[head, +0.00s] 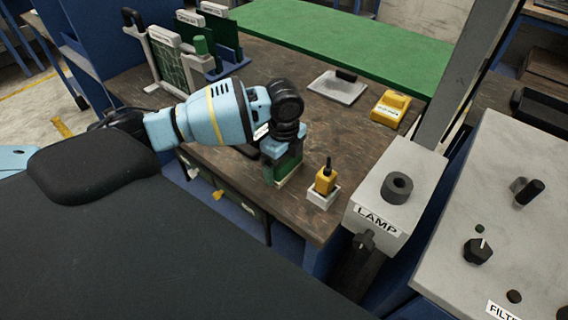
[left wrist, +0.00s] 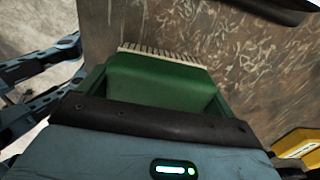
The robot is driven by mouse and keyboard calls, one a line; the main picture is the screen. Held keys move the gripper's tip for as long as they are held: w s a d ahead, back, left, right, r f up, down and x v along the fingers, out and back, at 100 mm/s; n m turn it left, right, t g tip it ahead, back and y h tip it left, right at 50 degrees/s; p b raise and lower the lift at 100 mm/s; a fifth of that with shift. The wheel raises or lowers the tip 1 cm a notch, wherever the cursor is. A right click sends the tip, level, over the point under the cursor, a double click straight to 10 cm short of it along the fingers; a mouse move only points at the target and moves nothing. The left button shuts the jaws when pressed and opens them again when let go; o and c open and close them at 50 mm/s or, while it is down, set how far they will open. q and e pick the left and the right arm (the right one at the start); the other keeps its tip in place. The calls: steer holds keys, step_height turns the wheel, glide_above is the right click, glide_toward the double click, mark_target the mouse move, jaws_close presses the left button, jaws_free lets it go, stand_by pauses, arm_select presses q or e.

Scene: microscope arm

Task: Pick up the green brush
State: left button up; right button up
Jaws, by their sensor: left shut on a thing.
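The green brush (head: 286,168) is below my left gripper (head: 282,150) in the head view, near the front edge of the workbench. In the left wrist view the green brush (left wrist: 160,82) shows its green body and a row of pale bristles at the far side. My left gripper is shut on the brush and points down. The gripper hides the brush's upper part in the head view. I cannot tell whether the bristles touch the bench top. My right gripper is not in view.
A yellow bottle-like item in a white holder (head: 322,195) stands close to the right of the brush. A yellow box (head: 390,108), a grey plate (head: 338,88) and the LAMP unit (head: 392,195) are further right. Upright racks (head: 172,62) stand at the back left.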

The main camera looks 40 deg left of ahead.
arm_select(q)
steer(key=shift+r, duration=0.1)
steer(key=shift+r, duration=0.5)
step_height(320, 180, up, 2)
steer(key=shift+w+r, duration=0.1)
steer(key=shift+r, duration=0.1)
steer(key=s+d, duration=0.2)
steer(key=s, duration=0.5)
steer(key=s+d+r+p, duration=0.1)
steer(key=s+d, duration=0.1)
steer(key=s, duration=0.6)
steer(key=shift+s+d+r, duration=0.2)
steer(key=shift+s+d, duration=0.05)
steer(key=shift+d, duration=0.15)
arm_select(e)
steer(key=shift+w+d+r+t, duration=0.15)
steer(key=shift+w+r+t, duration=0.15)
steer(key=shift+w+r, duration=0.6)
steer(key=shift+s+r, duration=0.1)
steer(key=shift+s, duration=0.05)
